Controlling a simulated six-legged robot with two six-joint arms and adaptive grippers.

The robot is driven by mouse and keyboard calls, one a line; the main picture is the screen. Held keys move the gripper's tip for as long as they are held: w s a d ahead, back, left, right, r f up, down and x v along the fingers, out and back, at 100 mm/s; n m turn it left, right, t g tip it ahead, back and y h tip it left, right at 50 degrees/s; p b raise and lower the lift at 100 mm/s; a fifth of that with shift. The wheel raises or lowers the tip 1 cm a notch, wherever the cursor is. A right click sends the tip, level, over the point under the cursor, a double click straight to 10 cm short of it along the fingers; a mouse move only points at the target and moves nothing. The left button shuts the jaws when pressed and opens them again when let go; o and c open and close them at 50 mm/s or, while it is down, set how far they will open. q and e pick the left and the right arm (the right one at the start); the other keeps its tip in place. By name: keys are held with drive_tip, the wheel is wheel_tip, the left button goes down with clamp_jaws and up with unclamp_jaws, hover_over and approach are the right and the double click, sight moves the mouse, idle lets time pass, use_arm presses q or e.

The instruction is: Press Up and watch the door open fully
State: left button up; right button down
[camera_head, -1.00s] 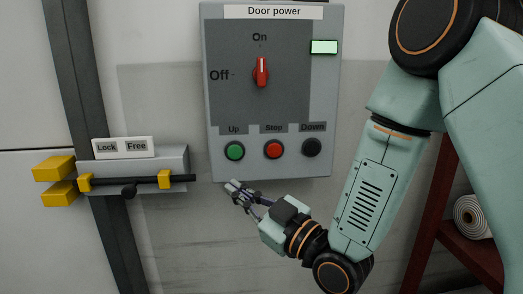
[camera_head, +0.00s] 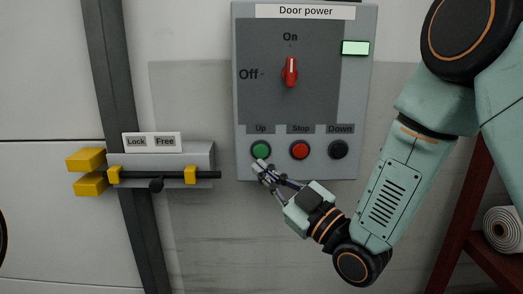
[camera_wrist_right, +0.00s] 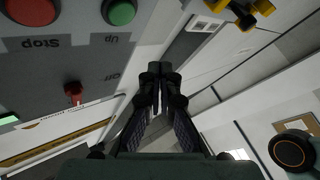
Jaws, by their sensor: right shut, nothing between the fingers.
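The grey Door power box (camera_head: 245,100) hangs on the wall in the head view. Its red switch (camera_head: 290,72) points up to On, and a pale green lamp (camera_head: 355,48) is lit. The green Up button (camera_head: 261,149), red Stop button (camera_head: 299,150) and black Down button (camera_head: 338,149) form a row. My right gripper (camera_head: 259,165) is shut and empty, its tip just below the Up button; contact cannot be told. In the wrist view, the shut fingers (camera_wrist_right: 156,75) show right of and below the Up button (camera_wrist_right: 120,12). My left gripper is out of view.
A latch with a black bolt (camera_head: 205,175), yellow brackets (camera_head: 88,159) and a Lock/Free label (camera_head: 152,142) sits left of the box. A dark red rack (camera_head: 470,225) holds a roll (camera_head: 503,230) at the right. The wall below the box is bare.

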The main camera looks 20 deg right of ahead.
sight(261, 151)
drive_tip(key=w+d, duration=0.1)
drive_tip(key=w, duration=0.5)
drive_tip(key=shift+d, duration=0.35)
idle(1.1)
drive_tip(key=shift+w+d+f, duration=0.1)
drive_tip(key=shift+w+d, duration=0.05)
drive_tip(key=shift+w, duration=0.2)
